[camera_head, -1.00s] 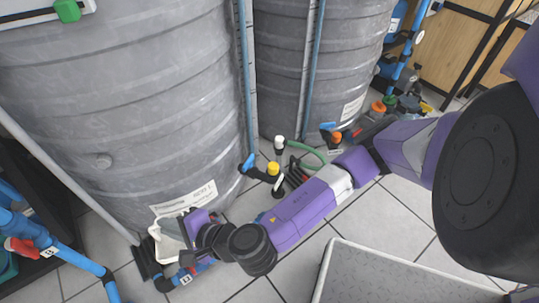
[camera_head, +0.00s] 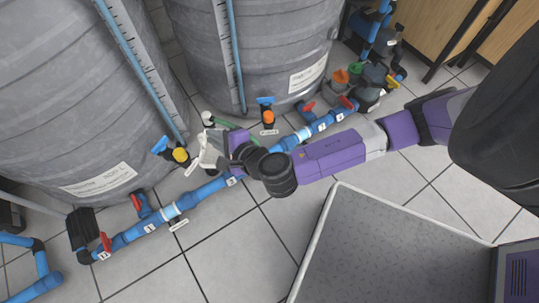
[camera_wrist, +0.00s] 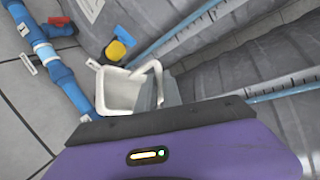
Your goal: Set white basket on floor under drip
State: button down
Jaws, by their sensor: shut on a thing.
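The white basket (camera_head: 208,154) is small and open-topped with a handle. It also shows in the wrist view (camera_wrist: 122,92), hanging just beyond the dark edge of my gripper. My gripper (camera_head: 224,146) is shut on the basket and holds it over the blue pipe, close to the gap between the two grey tanks. My gripper partly hides the basket in the head view. I cannot make out a drip. I cannot tell how high the basket is above the floor (camera_head: 225,240).
A blue pipe (camera_head: 205,190) with red-handled valves runs along the tank bases. A yellow-capped valve (camera_head: 180,155) and an orange-capped valve (camera_head: 268,117) stand near the basket. The left tank (camera_head: 70,110) and right tank (camera_head: 265,50) are close behind.

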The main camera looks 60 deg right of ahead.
jog(key=s+d+f+m+g+h+p, duration=0.2)
jog(key=s+d+f+m+g+h, duration=0.15)
jog(key=s+d, duration=0.5)
jog(key=s+d+f+m+g+h+p, duration=0.2)
jog(key=s+d+f+m+h, duration=0.25)
jog(key=s+d, duration=0.45)
jog(key=s+d+f+m+g+h+p, duration=0.1)
jog(key=s+d+f+m+g+p, duration=0.15)
jog(key=s+f, duration=0.3)
notch_tip(320, 180, down, 20)
jog(key=b, duration=1.5)
jog(key=shift+w+f, duration=0.2)
jog(key=shift+w, duration=0.25)
jog(key=shift+d+m, duration=0.1)
jog(key=shift+m, duration=0.15)
jog(key=shift+f, duration=0.2)
jog(key=c, duration=1.5)
grip_release()
